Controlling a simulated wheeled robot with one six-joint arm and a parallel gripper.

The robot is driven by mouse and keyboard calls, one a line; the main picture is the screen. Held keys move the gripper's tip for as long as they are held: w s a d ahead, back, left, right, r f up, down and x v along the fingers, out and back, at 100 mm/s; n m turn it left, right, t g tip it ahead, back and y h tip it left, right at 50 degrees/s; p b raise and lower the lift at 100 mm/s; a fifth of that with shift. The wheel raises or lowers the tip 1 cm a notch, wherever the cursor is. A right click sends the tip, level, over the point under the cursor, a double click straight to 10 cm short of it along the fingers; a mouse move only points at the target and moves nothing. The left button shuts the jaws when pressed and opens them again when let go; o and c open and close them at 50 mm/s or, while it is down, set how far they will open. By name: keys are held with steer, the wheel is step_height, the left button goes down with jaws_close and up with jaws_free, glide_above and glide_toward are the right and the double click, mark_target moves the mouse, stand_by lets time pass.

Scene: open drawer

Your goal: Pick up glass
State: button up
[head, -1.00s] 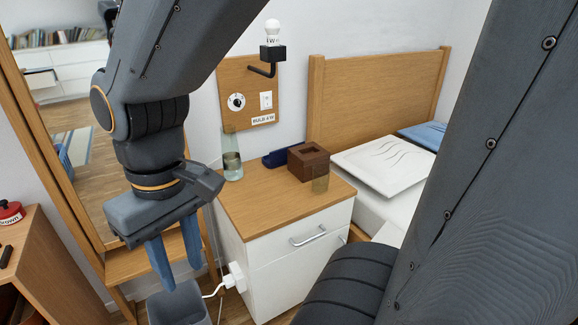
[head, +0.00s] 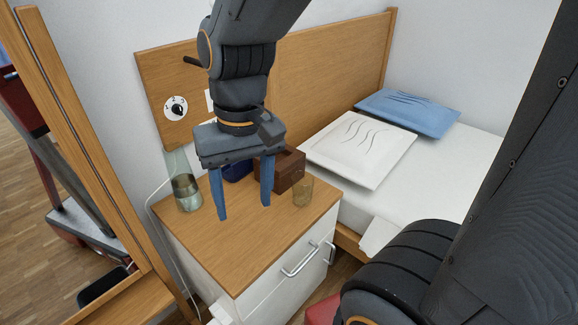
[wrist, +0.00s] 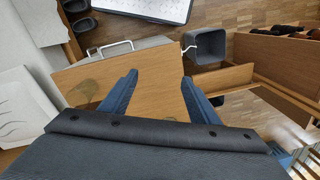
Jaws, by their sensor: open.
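A small clear, yellowish glass (head: 303,191) stands upright at the right edge of the wooden nightstand top (head: 238,248), in front of the brown box. A faint see-through shape in the wrist view, left of the fingers, looks like the glass (wrist: 84,91). My gripper (head: 244,210) points down over the nightstand, left of the glass, with its blue fingers apart and nothing between them. In the wrist view the gripper (wrist: 160,77) shows bare wood between its fingers.
A tall glass carafe (head: 186,192) with liquid stands at the nightstand's back left. A brown box (head: 287,170) and a dark blue object (head: 237,170) sit at the back, partly behind my gripper. The bed with a white pillow (head: 357,150) is at right. The nightstand's front top is clear.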

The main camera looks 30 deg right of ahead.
steer(key=w+d+f+m+p, duration=0.1)
steer(key=w+d+m+p, duration=0.55)
steer(key=w+m, duration=0.2)
steer(key=m+y+p, duration=0.1)
steer(key=m+p, duration=0.4)
steer(key=m, duration=0.5)
glide_toward(303, 187)
step_height(303, 187, down, 6)
steer(key=w+d, duration=0.1)
steer(key=w, duration=0.2)
steer(key=f, duration=0.4)
steer(key=a+f, duration=0.1)
steer(key=f, duration=0.2)
steer(key=shift+s+a, duration=0.1)
steer(key=shift+s, duration=0.05)
steer(key=c, duration=0.9)
